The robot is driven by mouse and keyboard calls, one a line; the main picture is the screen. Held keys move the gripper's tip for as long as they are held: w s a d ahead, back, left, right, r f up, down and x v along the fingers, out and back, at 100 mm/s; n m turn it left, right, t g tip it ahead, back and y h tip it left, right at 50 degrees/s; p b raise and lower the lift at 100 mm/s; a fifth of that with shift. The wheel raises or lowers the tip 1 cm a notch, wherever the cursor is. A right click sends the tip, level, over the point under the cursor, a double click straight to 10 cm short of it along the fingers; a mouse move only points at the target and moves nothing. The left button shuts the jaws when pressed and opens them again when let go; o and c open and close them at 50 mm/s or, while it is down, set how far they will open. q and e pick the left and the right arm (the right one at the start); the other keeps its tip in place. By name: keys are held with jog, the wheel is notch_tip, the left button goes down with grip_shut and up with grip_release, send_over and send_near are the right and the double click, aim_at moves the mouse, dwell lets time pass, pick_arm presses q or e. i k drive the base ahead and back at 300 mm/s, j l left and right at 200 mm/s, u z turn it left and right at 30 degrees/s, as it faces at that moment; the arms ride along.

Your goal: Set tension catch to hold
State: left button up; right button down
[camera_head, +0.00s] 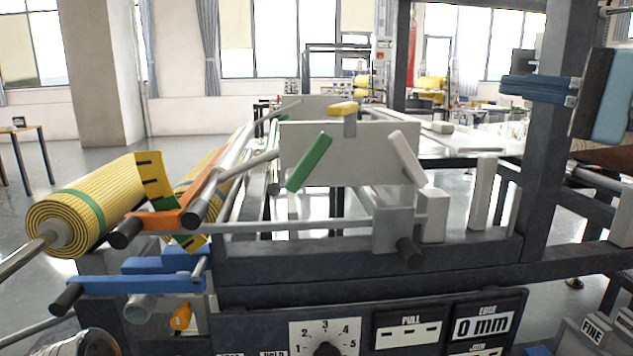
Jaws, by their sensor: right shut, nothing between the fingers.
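No part is clearly labelled as the tension catch. Candidate levers on the machine are a tilted green bar (310,162) and a tilted white bar (406,158) at the pale upright plate (350,150). At the left are an orange arm (165,219) and a blue arm (135,285) with dark round ends. A small label that seems to read "Hold" is cut off at the bottom edge. My right gripper (507,88) is at the upper right, shut and empty, its fingers pointing left, apart from these levers. My left gripper is not in view.
A yellow mesh roll (85,212) with a green band is at the left. A dial (325,336) numbered 1 to 5 and panels marked PULL and EDGE (484,327) are at the bottom. A dark upright post (548,150) stands near my right gripper.

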aim_at(349, 109)
jog(key=k, duration=0.95)
